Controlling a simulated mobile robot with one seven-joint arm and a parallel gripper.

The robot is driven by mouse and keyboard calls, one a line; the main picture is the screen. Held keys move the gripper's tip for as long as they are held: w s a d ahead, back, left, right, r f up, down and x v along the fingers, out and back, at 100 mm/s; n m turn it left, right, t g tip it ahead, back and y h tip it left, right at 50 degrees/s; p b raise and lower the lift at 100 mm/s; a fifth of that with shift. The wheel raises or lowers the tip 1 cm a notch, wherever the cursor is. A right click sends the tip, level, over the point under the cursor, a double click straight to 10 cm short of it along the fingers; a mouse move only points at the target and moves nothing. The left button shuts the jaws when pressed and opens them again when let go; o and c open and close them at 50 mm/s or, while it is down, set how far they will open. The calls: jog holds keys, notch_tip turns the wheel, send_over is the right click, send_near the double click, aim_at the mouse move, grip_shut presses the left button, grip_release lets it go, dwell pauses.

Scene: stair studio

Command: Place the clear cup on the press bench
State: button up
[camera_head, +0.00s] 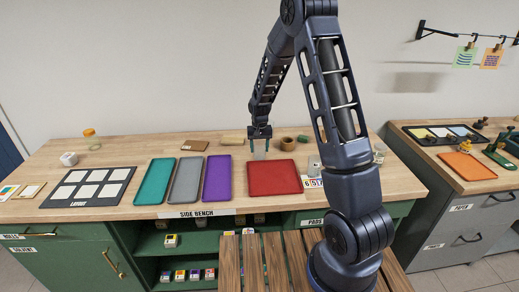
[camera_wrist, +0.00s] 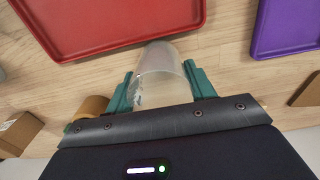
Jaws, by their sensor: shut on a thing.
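The clear cup (camera_wrist: 160,62) is see-through and sits between the green fingers of my gripper (camera_wrist: 160,88) in the wrist view. The fingers are shut on its sides. In the head view my gripper (camera_head: 259,143) points down behind the red tray, with the clear cup (camera_head: 259,154) low between its fingers. I cannot tell whether the cup touches the bench top. The bench under it is labelled SIDE BENCH (camera_head: 130,213). I see no label reading press bench; another bench (camera_head: 455,183) stands at the right, with a paper drawer and an orange tray on top.
A red tray (camera_head: 274,178) lies just in front of the cup. Purple (camera_head: 216,178), grey (camera_head: 186,180) and teal (camera_head: 155,182) trays lie to its left. A brown tape roll (camera_head: 287,143) stands close to my gripper. A gap separates the two benches.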

jog(key=shift+f, duration=0.35)
jog(key=shift+f, duration=0.1)
jog(key=o, duration=1)
notch_tip(320, 180, up, 12)
jog(key=shift+r, duration=0.2)
